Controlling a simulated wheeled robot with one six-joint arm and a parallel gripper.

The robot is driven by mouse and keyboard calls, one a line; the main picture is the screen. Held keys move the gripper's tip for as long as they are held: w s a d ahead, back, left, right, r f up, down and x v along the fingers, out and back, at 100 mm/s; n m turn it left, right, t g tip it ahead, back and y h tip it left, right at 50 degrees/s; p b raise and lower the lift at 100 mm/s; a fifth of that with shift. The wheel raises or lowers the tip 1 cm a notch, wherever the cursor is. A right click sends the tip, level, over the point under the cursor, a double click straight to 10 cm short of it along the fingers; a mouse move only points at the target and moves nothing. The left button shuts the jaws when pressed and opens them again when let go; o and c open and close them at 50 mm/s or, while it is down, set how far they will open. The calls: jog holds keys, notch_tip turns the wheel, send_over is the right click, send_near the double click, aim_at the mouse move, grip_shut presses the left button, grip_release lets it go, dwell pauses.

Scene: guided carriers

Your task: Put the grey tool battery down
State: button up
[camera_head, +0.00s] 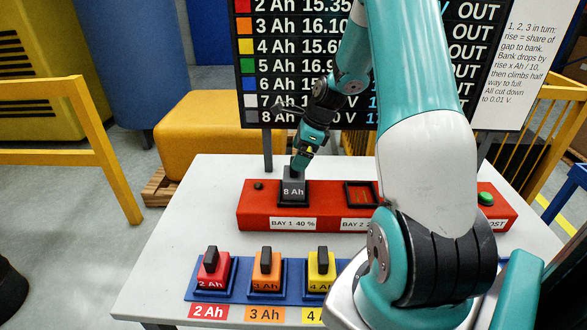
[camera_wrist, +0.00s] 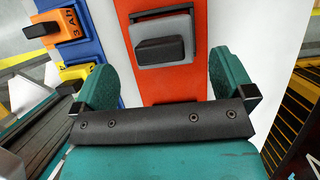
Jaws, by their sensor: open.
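The grey tool battery (camera_head: 293,191), labelled 8 Ah, sits upright in bay 1 at the left of the red charger (camera_head: 268,219). My gripper (camera_head: 299,166) is just above it in the head view. In the wrist view the battery (camera_wrist: 163,48) with its dark handle lies ahead of my gripper (camera_wrist: 163,70), between the lines of the two teal fingers. The fingers are spread apart and a gap shows on both sides of the handle. The gripper is open and holds nothing.
An empty bay 2 (camera_head: 361,194) is right of the battery. A blue rack (camera_head: 236,282) in front holds red (camera_head: 212,268), orange (camera_head: 266,270) and yellow (camera_head: 320,270) batteries. A dark board (camera_head: 300,70) stands behind. The white table (camera_head: 190,205) is bare at left.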

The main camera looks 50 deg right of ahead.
jog(key=v, duration=0.6)
jog(key=s+a+r+n+g+y, duration=0.1)
jog(key=a+r+n, duration=0.3)
jog(key=a+n, duration=0.55)
jog(key=s+a+r+n, duration=0.1)
jog(key=a+r+n, duration=0.35)
jog(key=a, duration=0.85)
jog(key=s+a+r+n+g, duration=0.1)
jog(key=s+a+n+g, duration=0.1)
jog(key=s+a+n, duration=1.3)
jog(key=s+n, duration=0.2)
jog(key=n, duration=0.3)
jog(key=shift+s+a+n, duration=0.2)
jog(key=shift+s+n, duration=0.15)
jog(key=shift+n, duration=0.05)
jog(key=shift+d+r, duration=0.1)
jog(key=shift+r, duration=0.05)
